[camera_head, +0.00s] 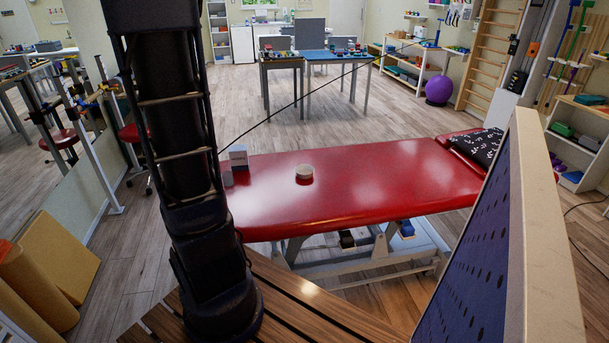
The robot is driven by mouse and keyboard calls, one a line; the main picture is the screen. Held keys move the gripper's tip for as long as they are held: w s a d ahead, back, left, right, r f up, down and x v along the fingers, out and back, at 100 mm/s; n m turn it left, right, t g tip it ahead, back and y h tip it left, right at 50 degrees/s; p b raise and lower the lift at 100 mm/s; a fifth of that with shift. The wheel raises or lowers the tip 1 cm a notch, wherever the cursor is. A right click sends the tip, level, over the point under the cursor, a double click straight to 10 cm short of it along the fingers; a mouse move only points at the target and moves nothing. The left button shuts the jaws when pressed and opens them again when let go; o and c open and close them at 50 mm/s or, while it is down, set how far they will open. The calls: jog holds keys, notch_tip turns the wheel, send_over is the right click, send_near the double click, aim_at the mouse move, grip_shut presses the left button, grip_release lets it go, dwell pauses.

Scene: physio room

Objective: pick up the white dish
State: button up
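A small, round, pale dish (304,173), whitish to cream, sits on the red padded top of a treatment table (370,185). It is near the left end of the table and nothing touches it. I cannot make out whether it holds anything. My gripper does not show in this view. A dark upright structure at the left, which looks like part of my own body, hides part of the table's left end.
A dark patterned pillow (478,147) lies at the table's right end. A slatted wooden surface (300,305) is in front, and a large panel (535,240) blocks the right foreground. Open floor lies behind the table.

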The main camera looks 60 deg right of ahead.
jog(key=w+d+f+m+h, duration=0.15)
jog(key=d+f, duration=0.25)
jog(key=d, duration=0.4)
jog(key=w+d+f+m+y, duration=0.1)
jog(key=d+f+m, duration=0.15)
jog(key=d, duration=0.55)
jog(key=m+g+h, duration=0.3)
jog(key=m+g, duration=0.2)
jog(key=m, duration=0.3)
send_near(306, 173)
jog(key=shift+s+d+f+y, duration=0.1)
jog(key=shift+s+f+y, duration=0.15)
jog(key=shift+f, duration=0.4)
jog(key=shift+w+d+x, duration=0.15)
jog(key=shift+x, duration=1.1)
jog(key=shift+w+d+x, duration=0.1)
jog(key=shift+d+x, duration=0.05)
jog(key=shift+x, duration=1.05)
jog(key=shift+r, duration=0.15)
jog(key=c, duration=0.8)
